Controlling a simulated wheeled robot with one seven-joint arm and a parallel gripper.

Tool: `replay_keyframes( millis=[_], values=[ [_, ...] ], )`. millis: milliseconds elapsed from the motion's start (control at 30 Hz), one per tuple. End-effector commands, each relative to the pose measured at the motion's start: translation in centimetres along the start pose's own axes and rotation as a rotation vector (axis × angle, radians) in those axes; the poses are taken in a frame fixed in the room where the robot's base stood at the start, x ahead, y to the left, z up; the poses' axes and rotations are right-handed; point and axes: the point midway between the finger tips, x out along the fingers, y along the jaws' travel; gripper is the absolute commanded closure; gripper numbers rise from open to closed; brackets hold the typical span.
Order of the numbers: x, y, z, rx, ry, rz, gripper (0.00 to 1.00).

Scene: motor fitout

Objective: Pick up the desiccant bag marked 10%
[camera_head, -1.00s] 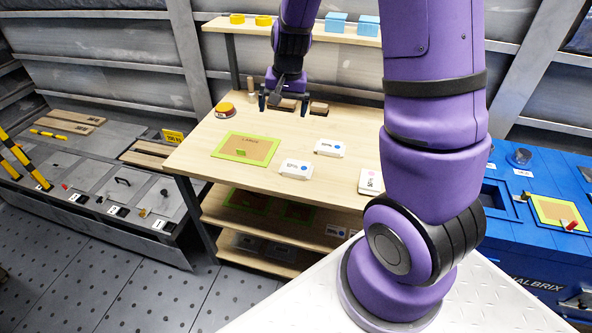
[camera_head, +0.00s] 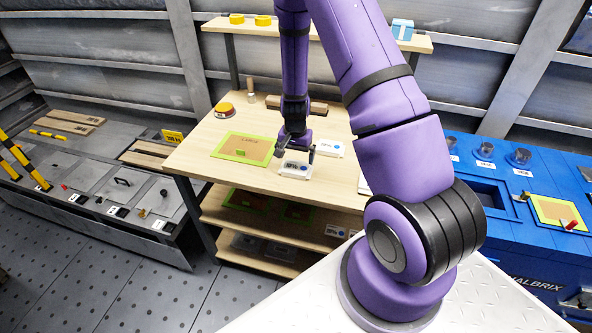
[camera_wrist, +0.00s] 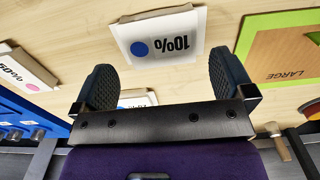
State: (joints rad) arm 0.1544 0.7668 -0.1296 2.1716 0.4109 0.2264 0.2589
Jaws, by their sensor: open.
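The desiccant bag marked 10% (camera_wrist: 160,36) is a white packet with a blue dot, lying flat on the wooden table. In the head view it is the nearer white packet (camera_head: 294,170), right of the green-edged mat. My gripper (camera_wrist: 163,72) is open and empty, its two dark fingers spread on either side of the bag's near edge in the wrist view. In the head view my gripper (camera_head: 297,152) is low over the bag and partly covers it. I cannot tell the exact height between fingers and bag.
Another white packet (camera_head: 330,149) lies close behind; in the wrist view it is mostly hidden under my gripper. A pink-dotted packet (camera_wrist: 27,68) lies at the left there. The green-edged LARGE mat (camera_head: 245,147) and an orange button (camera_head: 224,109) are on the table's left.

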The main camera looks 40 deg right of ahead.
Motion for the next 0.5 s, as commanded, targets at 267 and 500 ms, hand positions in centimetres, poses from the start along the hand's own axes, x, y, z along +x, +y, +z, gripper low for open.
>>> replay_keyframes(
  millis=[267, 500],
  values=[
    [2.0, 0.1, -0.2, 0.001, -0.002, 0.001, 0.00],
    [5.0, 0.1, -0.5, 0.001, -0.001, 0.001, 0.00]
  ],
)
